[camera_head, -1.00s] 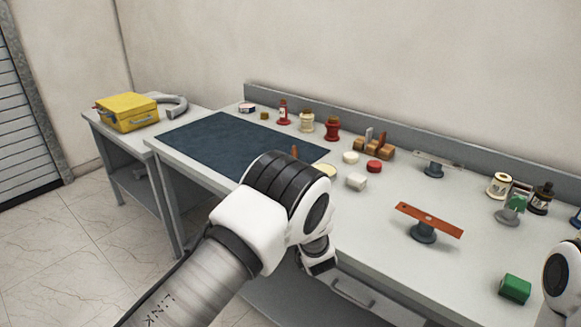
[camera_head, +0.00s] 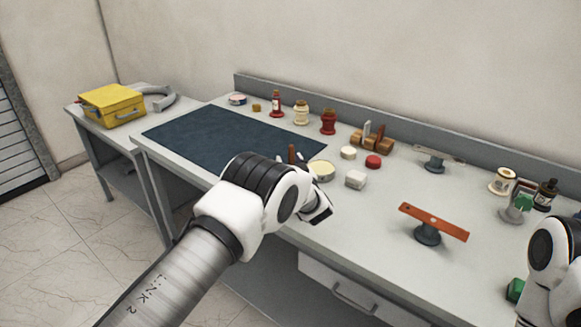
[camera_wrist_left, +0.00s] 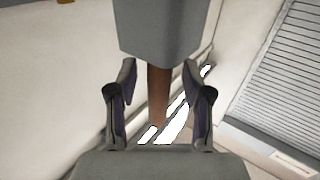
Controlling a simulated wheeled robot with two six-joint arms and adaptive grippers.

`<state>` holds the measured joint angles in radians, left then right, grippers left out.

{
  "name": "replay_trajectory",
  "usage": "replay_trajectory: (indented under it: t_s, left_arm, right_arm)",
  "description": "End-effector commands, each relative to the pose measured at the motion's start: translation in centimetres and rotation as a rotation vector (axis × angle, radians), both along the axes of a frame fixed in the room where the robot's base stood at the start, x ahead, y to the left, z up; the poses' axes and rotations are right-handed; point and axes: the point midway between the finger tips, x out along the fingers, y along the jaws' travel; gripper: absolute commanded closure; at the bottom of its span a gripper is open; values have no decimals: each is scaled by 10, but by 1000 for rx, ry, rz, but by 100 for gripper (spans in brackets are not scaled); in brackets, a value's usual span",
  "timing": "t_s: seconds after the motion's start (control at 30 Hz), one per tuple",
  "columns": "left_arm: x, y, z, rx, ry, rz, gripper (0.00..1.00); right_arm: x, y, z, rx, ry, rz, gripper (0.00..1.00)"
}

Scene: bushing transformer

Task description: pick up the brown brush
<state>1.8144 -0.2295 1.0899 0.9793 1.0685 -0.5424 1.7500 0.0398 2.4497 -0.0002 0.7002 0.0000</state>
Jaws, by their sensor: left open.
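A slim brown upright piece (camera_head: 291,153), probably the brown brush, sticks up behind my left wrist in the head view; its lower part is hidden. In the left wrist view a brown shaft (camera_wrist_left: 157,95) stands between the fingers, apart from both. A grey block (camera_wrist_left: 165,30) covers its upper end; I cannot tell what that block is. My left gripper (camera_head: 319,207) is over the front of the bench, its fingers partly hidden in the head view; the wrist view shows its fingers (camera_wrist_left: 158,75) spread open.
A cream-topped tin (camera_head: 321,170) and a white block (camera_head: 355,180) lie close beyond my left wrist. An orange bar on a stand (camera_head: 433,222) is to the right. A dark mat (camera_head: 225,140) covers the bench's left part. A green block (camera_head: 514,290) is partly behind my right arm.

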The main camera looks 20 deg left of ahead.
Motion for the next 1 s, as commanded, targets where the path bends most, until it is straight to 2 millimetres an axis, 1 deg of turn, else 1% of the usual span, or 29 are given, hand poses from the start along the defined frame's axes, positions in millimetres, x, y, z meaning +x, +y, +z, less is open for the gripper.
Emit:
replay_trajectory:
  t_s: [0.07,0.1,0.17,0.2,0.23,0.57,0.63,0.77,0.9,1.0]
  left_arm:
    - [0,-1,0,1,-1,-1,50]
    - [0,-1,0,1,-1,-1,57]
    - [0,-1,0,0,-1,-1,78]
    - [0,-1,0,0,-1,0,92]
    - [0,-1,0,0,-1,0,100]
    - [-1,-1,0,0,0,0,100]
    - [0,-1,4,-1,-1,0,100]
    - [0,-1,26,-1,-6,1,100]
    - [0,0,61,-2,-6,1,100]
    - [0,0,83,-1,-6,1,100]
  right_arm:
    - [0,0,0,0,0,0,16]
    - [0,0,0,0,0,0,16]
    - [0,0,0,0,0,0,16]
    - [0,0,0,0,0,0,16]
    - [0,0,0,0,0,0,16]
    - [0,0,-1,0,0,0,16]
    - [0,0,-2,0,0,0,16]
    - [0,0,-8,0,0,0,16]
    - [0,0,-17,0,1,0,16]
    - [0,0,-20,0,1,0,16]
